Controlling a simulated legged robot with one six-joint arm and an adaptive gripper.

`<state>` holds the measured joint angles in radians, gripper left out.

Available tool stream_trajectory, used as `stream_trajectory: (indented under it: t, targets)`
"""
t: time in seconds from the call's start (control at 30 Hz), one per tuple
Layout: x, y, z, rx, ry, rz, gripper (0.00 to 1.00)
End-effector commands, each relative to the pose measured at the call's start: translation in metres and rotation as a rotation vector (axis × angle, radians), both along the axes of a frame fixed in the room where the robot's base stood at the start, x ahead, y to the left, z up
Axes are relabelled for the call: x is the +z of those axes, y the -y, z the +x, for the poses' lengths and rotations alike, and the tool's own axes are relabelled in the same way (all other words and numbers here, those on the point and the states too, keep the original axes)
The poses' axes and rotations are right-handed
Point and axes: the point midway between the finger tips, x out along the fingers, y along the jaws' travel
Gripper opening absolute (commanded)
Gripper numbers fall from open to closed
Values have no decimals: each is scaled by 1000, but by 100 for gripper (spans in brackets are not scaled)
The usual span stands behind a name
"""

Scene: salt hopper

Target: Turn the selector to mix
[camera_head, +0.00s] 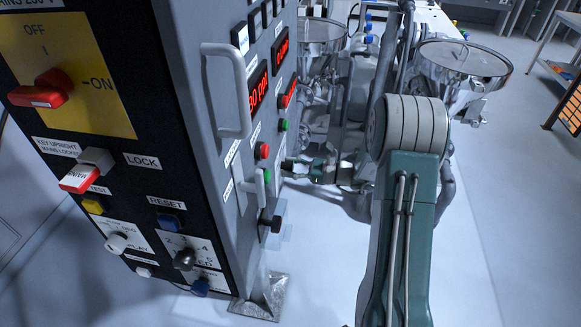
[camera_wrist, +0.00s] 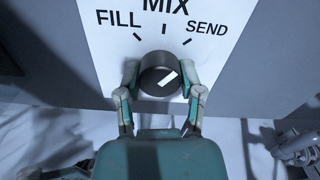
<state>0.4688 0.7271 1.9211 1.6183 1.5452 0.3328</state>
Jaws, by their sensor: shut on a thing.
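The selector (camera_wrist: 158,74) is a dark round knob with a white pointer bar, on a white label plate (camera_wrist: 110,42) marked FILL, MIX and SEND. Its pointer slants up and right, roughly toward the SEND side and away from the MIX mark at the top. My gripper (camera_wrist: 160,82) has one finger on each side of the knob, closed on it. In the head view, my gripper (camera_head: 312,170) is low beside the cabinet's side panel, partly behind my arm. I cannot make out the selector clearly there.
The grey cabinet (camera_head: 195,110) stands at left, with a protruding handle (camera_head: 230,90), a red button (camera_head: 262,151) and a green button (camera_head: 267,175) near my gripper. Round metal hoppers (camera_head: 462,62) stand behind my arm. Open floor (camera_head: 500,220) lies at right.

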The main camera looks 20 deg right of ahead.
Motion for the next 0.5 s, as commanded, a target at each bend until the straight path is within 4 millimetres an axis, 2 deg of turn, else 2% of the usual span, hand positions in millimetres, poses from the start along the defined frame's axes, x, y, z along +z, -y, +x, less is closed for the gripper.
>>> stream_trajectory:
  t: [0.5]
  targets:
    - [1,1,2,-4,367,-212,1]
